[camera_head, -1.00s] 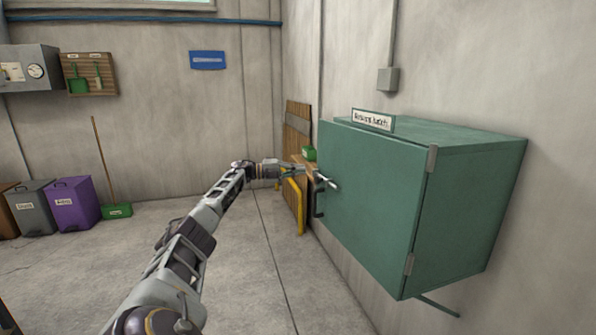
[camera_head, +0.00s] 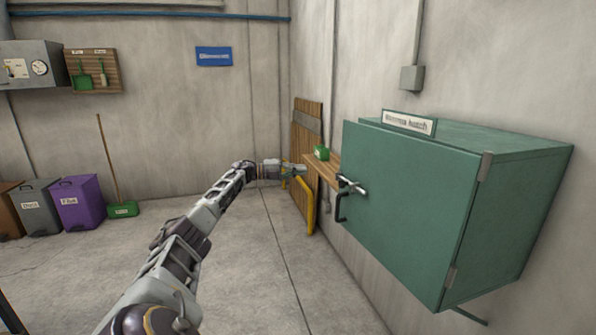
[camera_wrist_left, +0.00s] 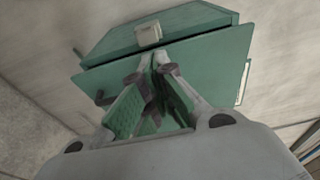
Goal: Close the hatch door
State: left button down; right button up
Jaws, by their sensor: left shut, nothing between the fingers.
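The green hatch door (camera_head: 405,215) is the front panel of a green wall cabinet at the right of the head view. In the left wrist view the closed fingertips (camera_wrist_left: 157,60) overlap the door panel (camera_wrist_left: 215,65). My right gripper is not in view.
The green cabinet (camera_head: 520,215) juts from the right wall. A wooden shelf (camera_head: 324,172) with a small green box (camera_head: 321,152) and a yellow brace (camera_head: 311,205) lie behind my gripper. Bins (camera_head: 78,203) stand far left. The floor before the cabinet is clear.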

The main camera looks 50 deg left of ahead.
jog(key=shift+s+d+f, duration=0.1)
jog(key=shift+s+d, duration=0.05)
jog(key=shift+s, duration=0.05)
